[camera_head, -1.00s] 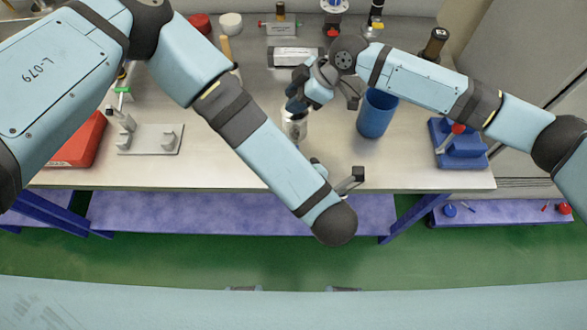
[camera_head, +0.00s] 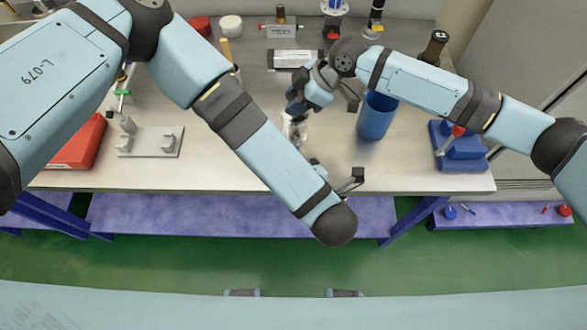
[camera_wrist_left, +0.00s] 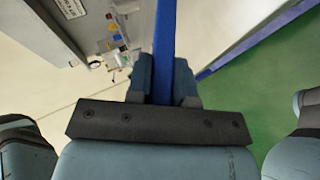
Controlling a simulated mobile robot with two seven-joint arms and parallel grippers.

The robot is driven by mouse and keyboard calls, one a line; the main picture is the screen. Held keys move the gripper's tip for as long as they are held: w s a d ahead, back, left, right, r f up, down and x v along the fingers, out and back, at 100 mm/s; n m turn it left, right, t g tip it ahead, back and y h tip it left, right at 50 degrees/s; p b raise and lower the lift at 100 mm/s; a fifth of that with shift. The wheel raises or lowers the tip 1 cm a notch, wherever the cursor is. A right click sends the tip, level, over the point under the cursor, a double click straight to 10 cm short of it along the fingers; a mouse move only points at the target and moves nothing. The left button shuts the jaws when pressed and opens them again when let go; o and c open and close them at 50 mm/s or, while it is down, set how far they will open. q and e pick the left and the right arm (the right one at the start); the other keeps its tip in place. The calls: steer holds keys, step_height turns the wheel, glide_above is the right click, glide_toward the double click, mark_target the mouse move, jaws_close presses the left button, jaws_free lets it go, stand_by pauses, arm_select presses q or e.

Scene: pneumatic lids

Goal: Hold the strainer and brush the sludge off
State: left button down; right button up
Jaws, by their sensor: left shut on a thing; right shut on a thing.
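My right gripper (camera_head: 299,103) hangs over the middle of the bench, shut on a small metallic cylinder that looks like the strainer (camera_head: 297,132). The gripper and arm hide its upper part, and I cannot make out the sludge. My left arm reaches across the bench from the left, and its hand is mostly hidden behind my own arm in the head view. In the left wrist view my left gripper (camera_wrist_left: 163,86) is shut on a long, narrow blue piece (camera_wrist_left: 164,38), which looks like the brush handle. Its far end is out of view, and no bristles show.
A blue cup (camera_head: 377,116) stands just right of the strainer. A blue fixture (camera_head: 460,160) with a red knob is at the bench's right end. A grey bracket plate (camera_head: 150,152) and a red box (camera_head: 80,150) are at left. The front middle of the bench is bare.

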arm_select(q)
steer(key=shift+w, duration=0.4)
stand_by(0.6)
steer(key=shift+r, duration=0.1)
steer(key=shift+r, duration=0.55)
steer(key=shift+r, duration=0.1)
steer(key=shift+r, duration=0.45)
steer(key=shift+f, duration=0.15)
steer(key=shift+f, duration=0.5)
steer(key=shift+f, duration=0.15)
steer(key=shift+f, duration=0.45)
